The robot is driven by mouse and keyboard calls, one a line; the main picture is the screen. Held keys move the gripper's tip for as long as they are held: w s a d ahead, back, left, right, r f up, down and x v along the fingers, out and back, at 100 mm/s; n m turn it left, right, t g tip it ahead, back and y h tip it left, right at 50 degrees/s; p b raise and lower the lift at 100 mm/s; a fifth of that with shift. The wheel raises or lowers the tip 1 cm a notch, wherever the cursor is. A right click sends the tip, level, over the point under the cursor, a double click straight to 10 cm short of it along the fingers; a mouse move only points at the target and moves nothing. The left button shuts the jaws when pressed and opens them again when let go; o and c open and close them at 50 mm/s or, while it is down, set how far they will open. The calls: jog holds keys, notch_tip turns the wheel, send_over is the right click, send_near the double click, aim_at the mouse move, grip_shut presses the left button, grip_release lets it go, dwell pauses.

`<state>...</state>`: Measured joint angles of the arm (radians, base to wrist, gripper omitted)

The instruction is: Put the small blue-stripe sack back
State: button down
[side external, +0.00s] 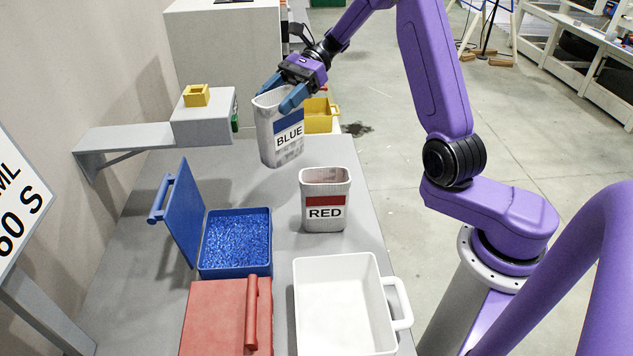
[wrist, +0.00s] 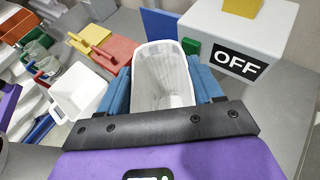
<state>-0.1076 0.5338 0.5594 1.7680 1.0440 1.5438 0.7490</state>
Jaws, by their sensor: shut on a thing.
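The small sack with a blue stripe (side external: 279,142) is a white, open-topped container with the label "BLUE". My gripper (side external: 284,97) is shut on its upper rim and holds it slightly tilted over the grey table; whether its base touches the table I cannot tell. In the wrist view, the sack (wrist: 164,75) sits between the two blue fingers, and its inside looks white and empty. A matching sack with a red stripe (side external: 325,213) stands upright on the table, to the right of and nearer than the blue-stripe sack.
A blue bin (side external: 236,272) with its lid open holds blue granules. A red lidded bin (side external: 215,318) and a white handled tray (side external: 344,263) stand in front. A yellow bin (side external: 322,116) is behind the sack. A grey box marked OFF (wrist: 240,40) is close by.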

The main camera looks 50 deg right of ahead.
jog(key=s+d+f+m+t+h, duration=0.4)
jog(key=s+d+f+m+t, duration=0.1)
jog(key=d+m+t, duration=0.35)
notch_tip(320, 180, down, 10)
jog(key=shift+d, duration=0.2)
dwell(0.4)
jog(key=shift+s+f, duration=0.15)
jog(key=shift+c, duration=0.8)
grip_release()
